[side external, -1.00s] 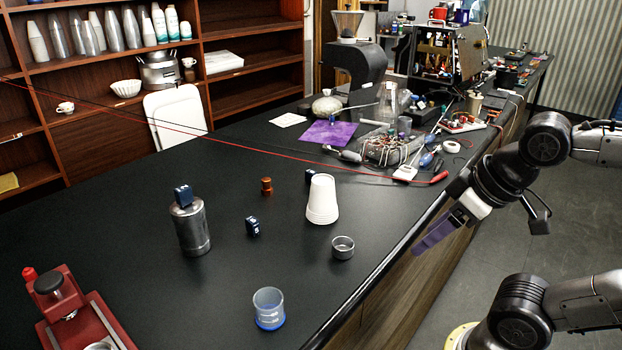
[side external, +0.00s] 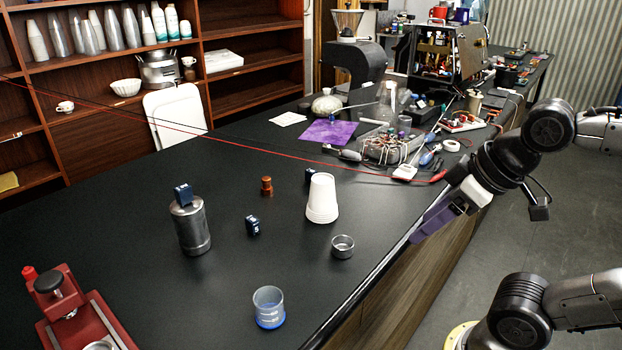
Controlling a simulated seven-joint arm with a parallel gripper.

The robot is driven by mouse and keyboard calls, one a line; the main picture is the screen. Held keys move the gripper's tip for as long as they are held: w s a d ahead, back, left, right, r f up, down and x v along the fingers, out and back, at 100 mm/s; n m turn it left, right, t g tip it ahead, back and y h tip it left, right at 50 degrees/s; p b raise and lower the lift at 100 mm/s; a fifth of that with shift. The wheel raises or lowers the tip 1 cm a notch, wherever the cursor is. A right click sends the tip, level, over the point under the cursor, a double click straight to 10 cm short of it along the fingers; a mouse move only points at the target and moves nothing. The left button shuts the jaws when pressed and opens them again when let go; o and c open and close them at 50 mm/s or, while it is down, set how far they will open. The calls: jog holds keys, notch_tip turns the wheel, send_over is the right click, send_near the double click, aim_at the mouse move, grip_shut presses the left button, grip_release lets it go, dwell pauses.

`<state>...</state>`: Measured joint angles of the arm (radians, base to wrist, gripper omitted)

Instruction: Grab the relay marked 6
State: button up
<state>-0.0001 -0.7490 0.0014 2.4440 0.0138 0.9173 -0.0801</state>
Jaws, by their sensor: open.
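Three small dark blue relays show on the black table. One relay (side external: 183,194) sits on top of a metal canister (side external: 192,228). A second relay (side external: 253,226) stands on the bare table, right of the canister. My gripper (side external: 415,236) has purple fingers, is open and empty, and hangs at the table's right edge, apart from all three relays.
A brown spool-like part (side external: 267,187), a small metal cup (side external: 342,246) and a blue-based clear cup (side external: 268,308) stand on the table. A red press (side external: 78,315) is at front left. A red cable (side external: 300,162) crosses the back. Clutter fills the far end.

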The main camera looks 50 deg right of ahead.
jog(key=w+d+r+n, duration=0.1)
jog(key=w+r, duration=0.9)
jog(key=w, duration=0.2)
jog(key=m+g, duration=0.2)
send_over(311, 170)
jog(key=s, duration=0.3)
notch_tip(311, 170, down, 18)
jog(key=shift+t, duration=0.3)
jog(key=shift+x, duration=3.1)
grip_shut()
